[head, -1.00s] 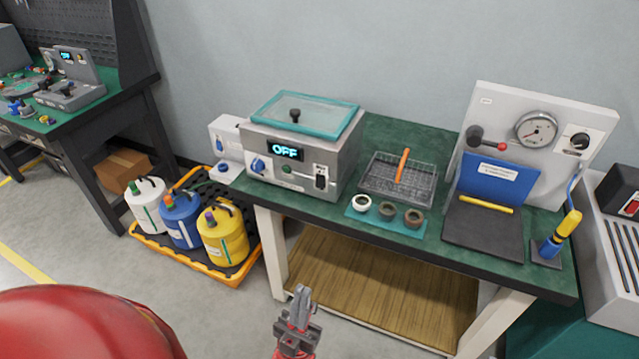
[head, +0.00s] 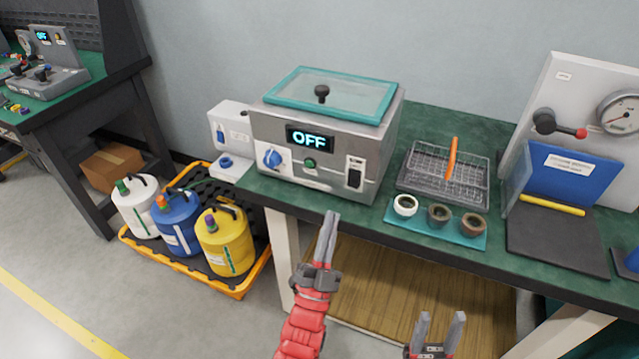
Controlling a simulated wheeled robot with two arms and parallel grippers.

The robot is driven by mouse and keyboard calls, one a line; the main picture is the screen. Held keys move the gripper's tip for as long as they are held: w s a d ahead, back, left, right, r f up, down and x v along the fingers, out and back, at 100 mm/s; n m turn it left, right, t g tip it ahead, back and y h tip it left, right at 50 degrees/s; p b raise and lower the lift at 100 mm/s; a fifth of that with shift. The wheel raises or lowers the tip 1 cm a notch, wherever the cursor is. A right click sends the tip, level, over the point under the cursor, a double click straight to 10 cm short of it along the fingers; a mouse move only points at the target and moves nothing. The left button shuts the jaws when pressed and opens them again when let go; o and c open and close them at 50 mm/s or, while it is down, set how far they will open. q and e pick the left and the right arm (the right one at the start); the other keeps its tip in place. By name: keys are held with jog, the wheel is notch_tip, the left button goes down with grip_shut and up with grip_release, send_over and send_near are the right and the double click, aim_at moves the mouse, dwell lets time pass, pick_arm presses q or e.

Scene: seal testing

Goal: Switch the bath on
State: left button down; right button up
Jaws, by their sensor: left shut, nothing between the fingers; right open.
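The bath (head: 325,145) is a grey metal box with a teal-framed glass lid (head: 333,94) on top. Its display (head: 309,139) reads OFF. Its front has a blue knob (head: 272,158), a green button (head: 310,163) and a black rocker switch (head: 354,174) at the right. My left gripper (head: 331,216) is shut and empty, pointing up in front of the table edge, below the bath's front and apart from it in the picture. My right gripper (head: 440,318) is open and empty at the bottom, in front of the lower shelf.
A wire basket (head: 445,176) with an orange handle and a teal mat (head: 434,230) with three rings lie right of the bath. A small white unit (head: 230,140) stands left of it. A gauge panel (head: 585,120) is at the right. Canisters stand on a floor tray (head: 240,290).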

pick_arm(q)
jog(key=shift+w, duration=0.15)
jog(key=shift+f, duration=0.1)
jog(key=b, duration=0.3)
send_near(351, 176)
notch_tip(351, 176, up, 3)
jog(key=w, duration=0.2)
jog(key=shift+w+d, duration=0.3)
jog(key=shift+w, duration=0.2)
jog(key=shift+w, duration=0.1)
dwell(1.6)
jog(key=shift+w+d+b, duration=0.15)
jog(key=shift+w+b, duration=0.15)
jog(key=shift+b, duration=0.1)
